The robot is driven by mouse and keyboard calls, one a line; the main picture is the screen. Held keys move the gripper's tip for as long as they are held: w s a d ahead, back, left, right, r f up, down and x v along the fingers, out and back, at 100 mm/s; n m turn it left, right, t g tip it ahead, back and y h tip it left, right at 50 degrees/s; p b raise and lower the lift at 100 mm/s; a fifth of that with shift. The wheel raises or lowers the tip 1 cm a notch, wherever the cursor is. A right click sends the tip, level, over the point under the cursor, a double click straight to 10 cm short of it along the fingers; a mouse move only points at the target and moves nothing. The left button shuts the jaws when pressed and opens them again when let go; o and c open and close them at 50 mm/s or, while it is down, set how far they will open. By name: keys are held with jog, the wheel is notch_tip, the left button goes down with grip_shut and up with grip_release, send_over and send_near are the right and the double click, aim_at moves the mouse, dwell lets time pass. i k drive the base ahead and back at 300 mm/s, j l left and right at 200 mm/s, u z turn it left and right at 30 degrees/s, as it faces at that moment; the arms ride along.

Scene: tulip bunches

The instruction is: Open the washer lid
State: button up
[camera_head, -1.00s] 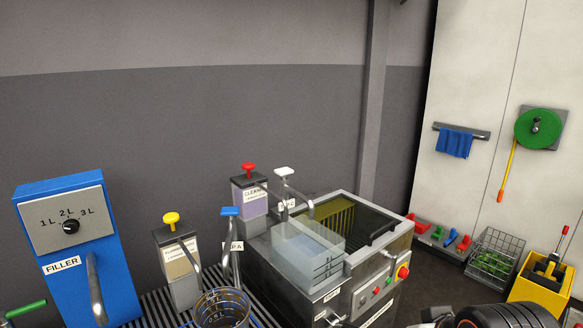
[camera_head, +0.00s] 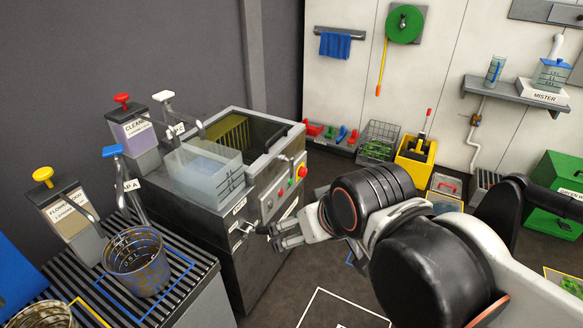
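The washer (camera_head: 262,190) is a grey metal box left of centre, with a sloped front panel of red and green buttons. A dark see-through surface, seemingly its lid, lies within the top frame, with a yellow basket (camera_head: 236,134) showing through it. A pale bar handle (camera_head: 284,158) stands at the front edge near the buttons. My gripper (camera_head: 274,236) is in front of the washer's lower front, below the panel and close to a small lever (camera_head: 243,228). Its fingertips are small and overlap the dark front, so their opening and any contact are unclear.
A clear water tank (camera_head: 207,174) sits on the washer's left part. A yellow bin (camera_head: 414,160) and a wire basket (camera_head: 377,142) stand along the back wall. Open floor lies right of the washer.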

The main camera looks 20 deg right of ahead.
aim_at(268, 154)
jog(key=i+j, duration=0.1)
jog(key=i, duration=0.4)
jog(key=i+j, duration=0.1)
jog(key=i, duration=0.35)
